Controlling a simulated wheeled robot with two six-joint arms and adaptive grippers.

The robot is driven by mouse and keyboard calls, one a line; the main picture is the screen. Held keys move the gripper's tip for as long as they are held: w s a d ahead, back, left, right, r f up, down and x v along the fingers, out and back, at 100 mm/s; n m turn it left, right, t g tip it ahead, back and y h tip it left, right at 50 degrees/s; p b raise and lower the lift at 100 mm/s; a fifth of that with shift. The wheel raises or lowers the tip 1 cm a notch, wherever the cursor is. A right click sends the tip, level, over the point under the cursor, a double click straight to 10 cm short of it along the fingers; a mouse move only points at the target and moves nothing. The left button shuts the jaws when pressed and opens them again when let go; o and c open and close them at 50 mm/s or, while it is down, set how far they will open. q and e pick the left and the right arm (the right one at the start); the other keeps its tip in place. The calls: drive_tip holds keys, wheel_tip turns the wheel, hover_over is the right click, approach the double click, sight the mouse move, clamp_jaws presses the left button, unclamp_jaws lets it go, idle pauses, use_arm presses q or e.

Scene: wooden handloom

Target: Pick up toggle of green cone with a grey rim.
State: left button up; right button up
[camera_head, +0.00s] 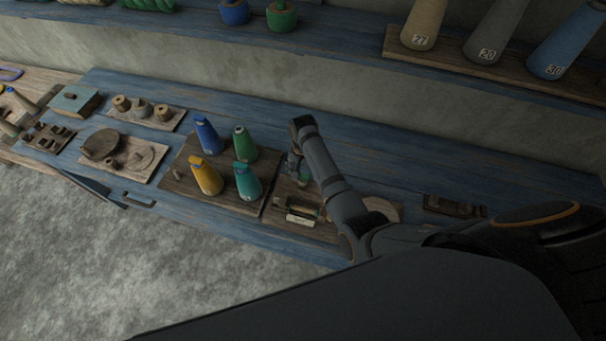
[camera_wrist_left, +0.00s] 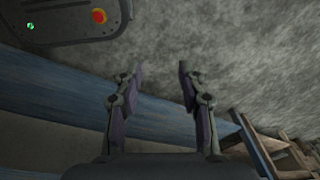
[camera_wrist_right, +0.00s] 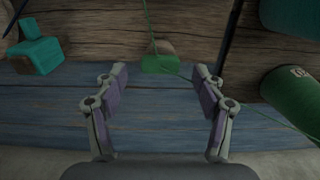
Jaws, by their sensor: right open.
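The green cone with a grey rim (camera_head: 243,147) stands on a dark wooden board. In the right wrist view, a green cone (camera_wrist_right: 290,95) shows at the right. A small green toggle (camera_wrist_right: 158,64) with a thin green thread lies against the wood between and just beyond my right fingertips. My right gripper (camera_wrist_right: 161,80) is open and empty, not touching the toggle. In the head view my right gripper (camera_head: 295,165) is right of the cones, partly hidden by its arm. My left gripper (camera_wrist_left: 155,85) is open and empty above the floor.
Blue (camera_head: 208,137), yellow (camera_head: 206,177) and teal (camera_head: 247,182) cones stand around the green one. A teal toggle (camera_wrist_right: 36,56) lies at the left of the right wrist view. Numbered cones stand on a back shelf (camera_head: 450,66). The blue bench (camera_head: 340,135) has free room behind my right arm.

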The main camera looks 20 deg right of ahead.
drive_tip(key=shift+f, duration=0.75)
drive_tip(key=shift+w, duration=0.1)
drive_tip(key=c, duration=0.8)
use_arm(q)
drive_tip(key=shift+s, duration=0.8)
use_arm(e)
drive_tip(key=shift+c, duration=0.2)
